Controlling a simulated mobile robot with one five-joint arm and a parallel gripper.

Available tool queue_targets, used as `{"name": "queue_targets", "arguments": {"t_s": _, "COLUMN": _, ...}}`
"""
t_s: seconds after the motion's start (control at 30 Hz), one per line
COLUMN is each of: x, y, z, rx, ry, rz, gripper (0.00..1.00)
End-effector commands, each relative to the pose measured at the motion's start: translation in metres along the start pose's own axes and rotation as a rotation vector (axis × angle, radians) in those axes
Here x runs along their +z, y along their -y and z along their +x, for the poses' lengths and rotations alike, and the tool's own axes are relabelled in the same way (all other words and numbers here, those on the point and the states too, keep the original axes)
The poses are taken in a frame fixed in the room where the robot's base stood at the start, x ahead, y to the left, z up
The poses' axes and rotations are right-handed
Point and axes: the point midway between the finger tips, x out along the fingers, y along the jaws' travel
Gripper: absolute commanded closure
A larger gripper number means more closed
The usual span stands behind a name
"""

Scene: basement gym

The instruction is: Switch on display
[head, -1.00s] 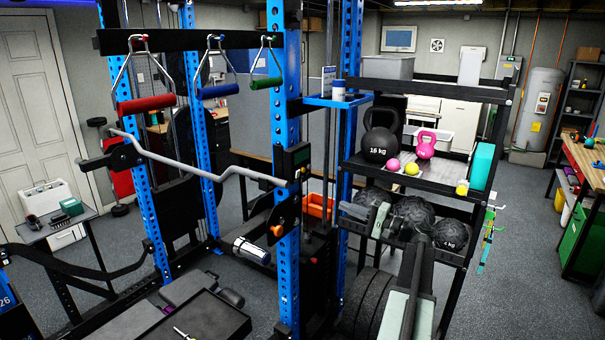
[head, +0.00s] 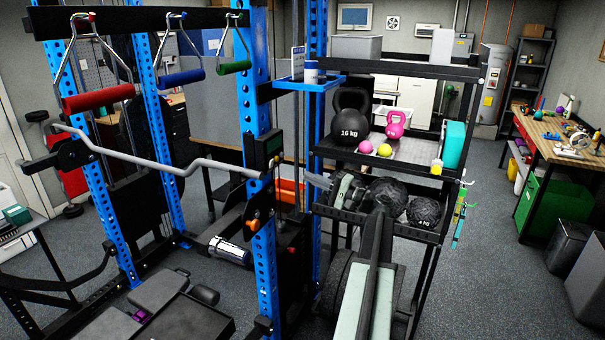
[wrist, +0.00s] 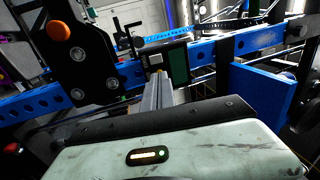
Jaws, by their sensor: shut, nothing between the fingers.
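The display (head: 268,145) is a small black box with a dark greenish screen, mounted on the front blue upright of the rack. Its screen looks unlit. In the wrist view the display (wrist: 178,65) is just beyond the fingertips, slightly right of them. My gripper (head: 312,179) is to the right of the display and a little lower in the head view, apart from it in the picture. In the wrist view my gripper (wrist: 158,76) has its narrow grey fingers together, with nothing between them.
An orange knob (head: 254,223) sits on the upright below the display, and shows in the wrist view (wrist: 59,31). A curved grey bar (head: 160,163) ends near the display. A blue tray (head: 310,83) sticks out above. The kettlebell shelf (head: 410,152) stands right behind my arm.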

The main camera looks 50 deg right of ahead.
Motion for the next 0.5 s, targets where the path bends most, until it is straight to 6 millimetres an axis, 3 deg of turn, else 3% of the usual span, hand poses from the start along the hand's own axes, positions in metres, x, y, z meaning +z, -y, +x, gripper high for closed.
{"name": "queue_targets", "arguments": {"t_s": 0.3, "x": -0.001, "y": 0.003, "z": 0.07, "rx": 0.0, "ry": 0.001, "rz": 0.0, "gripper": 1.0}}
{"name": "queue_targets", "arguments": {"t_s": 0.5, "x": -0.002, "y": 0.002, "z": 0.103, "rx": 0.0, "ry": -0.001, "rz": 0.0, "gripper": 1.0}}
